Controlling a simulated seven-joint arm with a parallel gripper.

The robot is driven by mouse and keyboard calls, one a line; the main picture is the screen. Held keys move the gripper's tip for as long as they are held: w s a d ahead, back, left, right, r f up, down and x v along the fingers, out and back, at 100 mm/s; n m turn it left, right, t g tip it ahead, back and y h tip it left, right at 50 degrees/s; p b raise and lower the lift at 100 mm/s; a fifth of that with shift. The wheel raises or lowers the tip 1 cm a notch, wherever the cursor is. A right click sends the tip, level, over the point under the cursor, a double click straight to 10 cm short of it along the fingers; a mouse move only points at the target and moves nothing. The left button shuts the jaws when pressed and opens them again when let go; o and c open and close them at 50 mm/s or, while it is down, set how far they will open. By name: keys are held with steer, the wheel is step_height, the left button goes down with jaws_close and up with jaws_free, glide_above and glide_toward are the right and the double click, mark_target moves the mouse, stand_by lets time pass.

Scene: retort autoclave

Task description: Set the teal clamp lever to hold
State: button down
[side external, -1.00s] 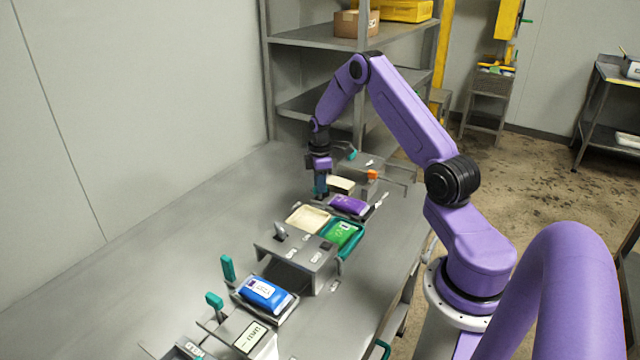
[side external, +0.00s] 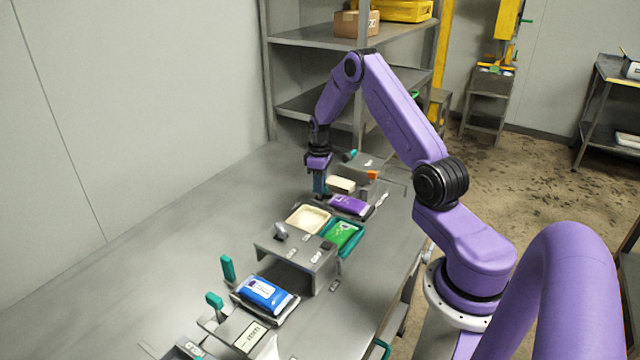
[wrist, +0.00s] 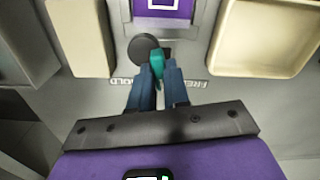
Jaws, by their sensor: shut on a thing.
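My gripper (wrist: 158,88) is shut on the teal clamp lever (wrist: 158,62) in the wrist view. The lever's handle stands between the two blue fingers, beside a dark round pivot (wrist: 143,48). A HOLD label (wrist: 124,84) is left of the fingers, partly hidden, and a FREE label (wrist: 191,84) is to their right. The clamp's fixture holds a purple pouch (wrist: 162,5), which also shows in the side view (side external: 348,205). In the side view my gripper (side external: 319,190) is low beside that fixture and hides the lever.
Other teal levers stand at the near fixture (side external: 228,268) with a blue pouch (side external: 265,293). An orange part (side external: 372,175) is behind. The bench's left side is clear.

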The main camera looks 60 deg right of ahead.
steer(key=m, duration=1.1)
steer(key=shift+m, duration=0.4)
stand_by(0.3)
steer(key=c, duration=1.1)
jaws_free()
step_height(320, 180, up, 18)
steer(key=shift+f, duration=0.25)
